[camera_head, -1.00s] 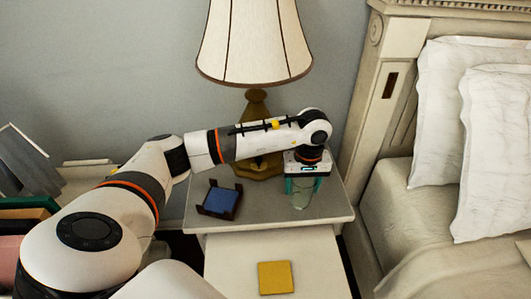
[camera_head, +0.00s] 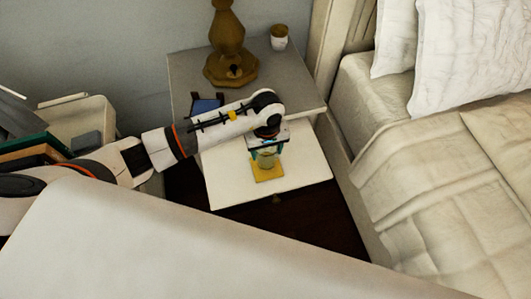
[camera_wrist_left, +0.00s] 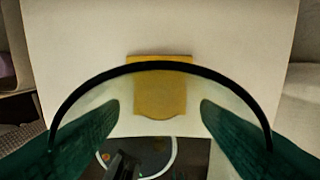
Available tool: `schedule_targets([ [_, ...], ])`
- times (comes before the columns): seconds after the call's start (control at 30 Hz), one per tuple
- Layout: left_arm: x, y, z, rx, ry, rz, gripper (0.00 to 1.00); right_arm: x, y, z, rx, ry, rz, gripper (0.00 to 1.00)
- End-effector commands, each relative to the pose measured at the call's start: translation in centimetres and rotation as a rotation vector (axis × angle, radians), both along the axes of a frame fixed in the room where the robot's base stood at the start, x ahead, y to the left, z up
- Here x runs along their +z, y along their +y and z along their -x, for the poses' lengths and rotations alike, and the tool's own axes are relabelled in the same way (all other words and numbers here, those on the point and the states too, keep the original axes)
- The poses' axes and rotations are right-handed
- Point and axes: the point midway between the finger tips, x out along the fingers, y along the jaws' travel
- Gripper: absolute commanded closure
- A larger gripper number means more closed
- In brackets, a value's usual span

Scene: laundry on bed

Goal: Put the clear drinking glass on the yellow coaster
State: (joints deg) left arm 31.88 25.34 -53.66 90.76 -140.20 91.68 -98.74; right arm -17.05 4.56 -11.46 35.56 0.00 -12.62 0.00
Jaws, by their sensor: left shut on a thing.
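The clear drinking glass (camera_head: 266,160) is in my left gripper (camera_head: 267,152), upright, with a finger on each side. In the head view it overlaps the yellow coaster (camera_head: 264,177), which lies flat on the white pulled-out surface of the nightstand. In the left wrist view the dark glass rim (camera_wrist_left: 160,66) arches between the green fingers (camera_wrist_left: 160,128), and the coaster (camera_wrist_left: 160,59) shows beyond it and through the glass. I cannot tell whether the glass base touches the coaster. My right gripper is out of view.
The grey nightstand top (camera_head: 298,88) behind carries a lamp base (camera_head: 231,60), a small lidded jar (camera_head: 279,37) and a blue-filled dark holder (camera_head: 206,104) partly behind my arm. The bed (camera_head: 440,160) is at the right. White surface (camera_head: 308,170) right of the coaster is clear.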

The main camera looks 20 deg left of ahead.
Motion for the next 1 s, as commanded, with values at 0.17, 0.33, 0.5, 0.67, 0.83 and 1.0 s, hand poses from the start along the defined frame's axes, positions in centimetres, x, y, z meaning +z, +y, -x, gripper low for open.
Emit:
schedule_targets([
  [0.17, -2.5, 0.0, 0.1, 0.001, 0.004, 0.001, 0.67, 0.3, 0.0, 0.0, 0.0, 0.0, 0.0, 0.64],
  [0.33, -2.8, 0.0, 0.0, -0.001, -0.001, 0.001, 0.67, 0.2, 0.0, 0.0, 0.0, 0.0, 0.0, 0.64],
  [0.5, -3.0, 0.0, 0.0, -0.001, 0.0, 0.0, 0.67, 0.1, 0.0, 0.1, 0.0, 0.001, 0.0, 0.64],
  [0.67, -3.2, 0.0, 0.1, -0.001, 0.001, 0.0, 0.29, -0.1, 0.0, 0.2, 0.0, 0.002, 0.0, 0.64],
  [0.83, -3.2, 0.0, 0.1, -0.001, 0.001, 0.0, 0.17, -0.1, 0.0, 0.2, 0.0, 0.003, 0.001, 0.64],
  [1.0, -3.1, 0.0, 0.1, -0.001, 0.001, 0.0, 0.17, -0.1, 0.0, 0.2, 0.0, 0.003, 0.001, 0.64],
])
